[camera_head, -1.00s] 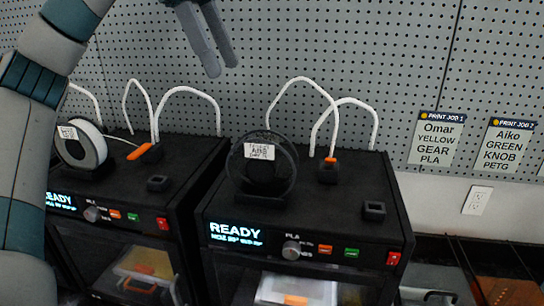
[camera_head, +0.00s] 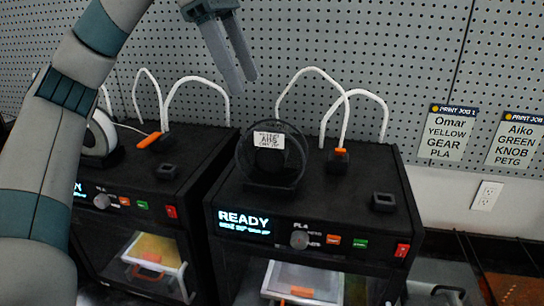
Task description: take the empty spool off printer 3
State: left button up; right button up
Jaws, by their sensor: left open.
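A dark spool with a white label (camera_head: 269,140) stands upright on top of the right-hand black printer (camera_head: 340,192), whose screen reads READY. The spool's rim looks bare, with no filament that I can make out. My left gripper (camera_head: 240,86) is open and empty, above and a little left of the spool, clear of it, with its fingers pointing down. My right gripper is not in view. The printer's number cannot be read here.
A second printer (camera_head: 160,185) on the left carries a white spool (camera_head: 98,135), partly hidden behind my left arm. White tubes (camera_head: 312,72) arch above both printers. Print job sheets (camera_head: 446,134) hang on the grey pegboard (camera_head: 400,50) at the right.

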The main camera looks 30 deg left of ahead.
aim_at(268, 122)
pick_arm(q)
jog(key=shift+p+x, duration=0.3)
jog(key=shift+x, duration=3.3)
jog(key=shift+w+d+f, duration=0.1)
jog(key=shift+w+d+f+p, duration=0.2)
jog(key=shift+d+f+p, duration=0.3)
jog(key=shift+p, duration=0.35)
jog(key=shift+p+x, duration=0.6)
jog(key=shift+x, duration=1.2)
jog(key=shift+w, duration=0.1)
jog(key=shift+c, duration=0.3)
